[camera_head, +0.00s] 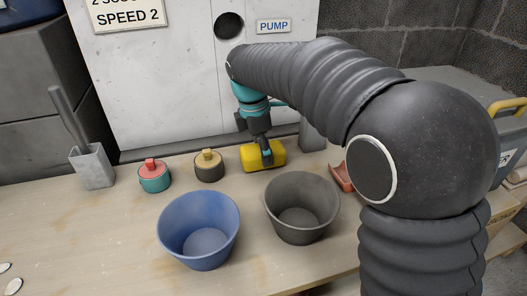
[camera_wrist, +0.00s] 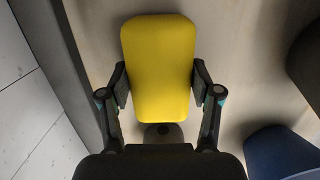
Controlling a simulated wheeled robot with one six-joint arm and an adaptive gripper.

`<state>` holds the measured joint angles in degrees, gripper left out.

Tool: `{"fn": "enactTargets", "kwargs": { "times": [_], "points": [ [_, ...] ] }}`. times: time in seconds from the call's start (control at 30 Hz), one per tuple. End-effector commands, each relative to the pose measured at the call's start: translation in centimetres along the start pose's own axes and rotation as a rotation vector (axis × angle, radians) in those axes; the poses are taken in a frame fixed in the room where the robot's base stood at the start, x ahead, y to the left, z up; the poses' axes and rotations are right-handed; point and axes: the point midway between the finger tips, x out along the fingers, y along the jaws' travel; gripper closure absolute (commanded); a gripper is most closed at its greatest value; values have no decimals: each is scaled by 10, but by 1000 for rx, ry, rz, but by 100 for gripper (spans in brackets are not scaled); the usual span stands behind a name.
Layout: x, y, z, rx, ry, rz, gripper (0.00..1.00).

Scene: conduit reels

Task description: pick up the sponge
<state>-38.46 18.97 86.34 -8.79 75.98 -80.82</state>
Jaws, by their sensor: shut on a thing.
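The yellow sponge (camera_head: 251,157) is a rounded block at the back of the wooden bench, near the white panel. In the wrist view the sponge (camera_wrist: 158,68) fills the space between the two fingers. My gripper (camera_head: 266,158) reaches down onto it from above. In the wrist view my gripper (camera_wrist: 160,88) has one finger pressed against each long side of the sponge. I cannot tell whether the sponge is touching the bench or slightly raised.
A blue bucket (camera_head: 177,222) and a grey bucket (camera_head: 272,209) stand in front. A reddish scoop (camera_head: 341,177) lies at right. The front left bench is mostly clear.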

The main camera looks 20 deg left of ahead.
Motion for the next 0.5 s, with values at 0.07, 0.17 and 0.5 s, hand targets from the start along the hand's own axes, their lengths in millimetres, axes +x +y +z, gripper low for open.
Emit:
{"fn": "enactTargets", "kwargs": {
  "times": [0.07, 0.17, 0.5],
  "points": [
    [-5, 0, 1, 0, 0, 1, 66],
    [-14, 1, 2, 0, 0, 3, 66],
    [-54, -24, 16, 2, 1, 5, 66]
  ]
}}
